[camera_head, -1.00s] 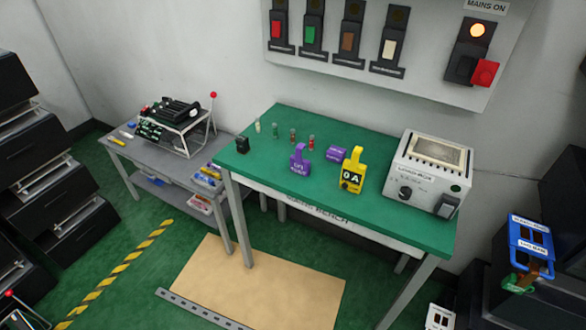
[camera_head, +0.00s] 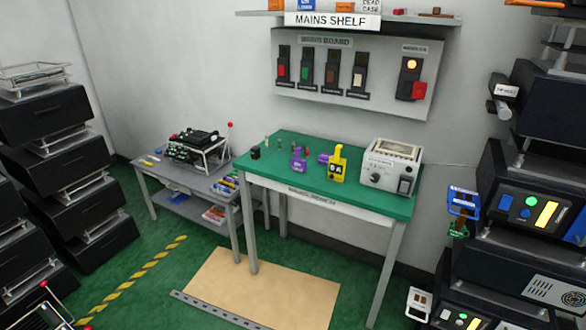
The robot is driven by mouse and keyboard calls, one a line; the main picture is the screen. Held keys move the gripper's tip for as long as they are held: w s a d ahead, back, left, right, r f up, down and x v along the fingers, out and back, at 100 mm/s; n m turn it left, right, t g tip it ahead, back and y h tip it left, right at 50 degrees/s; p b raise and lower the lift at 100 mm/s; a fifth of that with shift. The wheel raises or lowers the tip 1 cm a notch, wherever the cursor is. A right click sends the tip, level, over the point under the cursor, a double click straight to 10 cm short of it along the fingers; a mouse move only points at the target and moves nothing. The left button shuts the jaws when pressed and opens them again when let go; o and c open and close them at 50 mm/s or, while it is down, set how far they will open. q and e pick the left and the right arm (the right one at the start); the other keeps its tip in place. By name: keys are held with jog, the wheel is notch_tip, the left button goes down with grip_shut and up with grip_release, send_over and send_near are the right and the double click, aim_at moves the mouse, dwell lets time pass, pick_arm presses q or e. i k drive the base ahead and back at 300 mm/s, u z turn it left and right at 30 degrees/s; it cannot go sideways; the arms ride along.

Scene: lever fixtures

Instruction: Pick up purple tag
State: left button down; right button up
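The purple tag (camera_head: 298,160) stands upright on the green-topped bench (camera_head: 262,170), near its front edge and left of the middle. It has a loop at its top and pale lettering too small to read. A yellow tag (camera_head: 337,164) stands to its right. A second, smaller purple item (camera_head: 324,158) lies between and behind them. Neither of my grippers is in view, and nothing touches the purple tag.
A white meter box (camera_head: 391,166) sits at the bench's right end. A grey side table (camera_head: 180,178) with a wire rack stands to the left. Dark equipment stacks (camera_head: 40,160) flank both sides. A tan mat (camera_head: 262,285) lies on open floor before the bench.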

aim_at(298, 164)
jog(key=u, duration=0.7)
jog(key=i, duration=0.7)
jog(key=u, duration=1.05)
jog(key=i, duration=1.05)
jog(key=z, duration=0.4)
jog(key=i, duration=0.75)
jog(key=z, duration=1.2)
jog(key=i, duration=0.45)
jog(key=z, duration=0.45)
